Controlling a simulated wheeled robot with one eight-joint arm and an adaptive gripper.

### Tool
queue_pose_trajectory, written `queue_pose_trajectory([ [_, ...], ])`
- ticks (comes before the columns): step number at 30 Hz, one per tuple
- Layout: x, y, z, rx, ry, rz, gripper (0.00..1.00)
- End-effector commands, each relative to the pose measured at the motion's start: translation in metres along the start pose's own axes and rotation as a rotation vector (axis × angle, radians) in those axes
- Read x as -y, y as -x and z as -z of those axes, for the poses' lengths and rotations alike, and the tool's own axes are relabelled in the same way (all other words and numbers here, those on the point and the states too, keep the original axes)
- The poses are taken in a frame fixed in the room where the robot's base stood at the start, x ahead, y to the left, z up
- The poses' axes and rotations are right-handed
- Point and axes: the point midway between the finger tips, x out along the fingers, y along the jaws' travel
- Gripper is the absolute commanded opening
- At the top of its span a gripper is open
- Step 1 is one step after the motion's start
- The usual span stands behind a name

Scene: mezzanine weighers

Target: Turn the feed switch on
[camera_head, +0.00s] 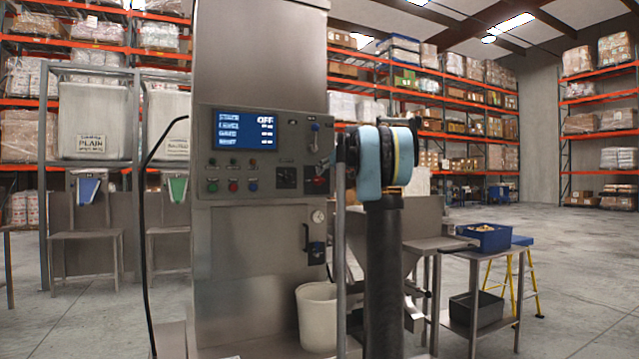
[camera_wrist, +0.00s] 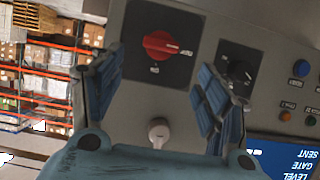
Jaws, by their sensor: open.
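The grey control panel (camera_head: 265,155) is on the front of a tall steel machine, and its screen (camera_head: 245,131) reads OFF at the top. A red rotary switch (camera_head: 318,181) sits at its lower right, beside a black rotary switch (camera_head: 286,178). A small lever (camera_head: 314,140) stands above the red switch. I cannot read which control is labelled feed. In the wrist view, turned upside down, the red switch (camera_wrist: 160,45) and a pale-tipped lever (camera_wrist: 158,130) show between the fingers of my gripper (camera_wrist: 162,65). The black switch (camera_wrist: 237,72) is just right of them. My gripper (camera_head: 347,158) is open and empty.
Several coloured buttons (camera_head: 232,187) line the panel below the screen. A white bucket (camera_head: 317,318) stands low in front of the machine. A steel table with a blue bin (camera_head: 484,237) is to the right. Open floor lies at far right.

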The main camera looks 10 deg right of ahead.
Motion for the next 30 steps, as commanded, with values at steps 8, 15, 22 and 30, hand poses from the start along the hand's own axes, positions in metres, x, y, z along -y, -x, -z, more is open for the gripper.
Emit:
queue_pose_trajectory([
  [8,0.001,-0.048,0.0,0.0,0.0,0.001,0.68],
  [15,0.001,-0.079,0.0,0.0,0.0,0.001,0.68],
  [22,0.001,-0.092,0.0,0.0,-0.001,0.0,0.68],
  [30,0.001,-0.094,0.0,0.0,-0.001,0.0,0.68],
])
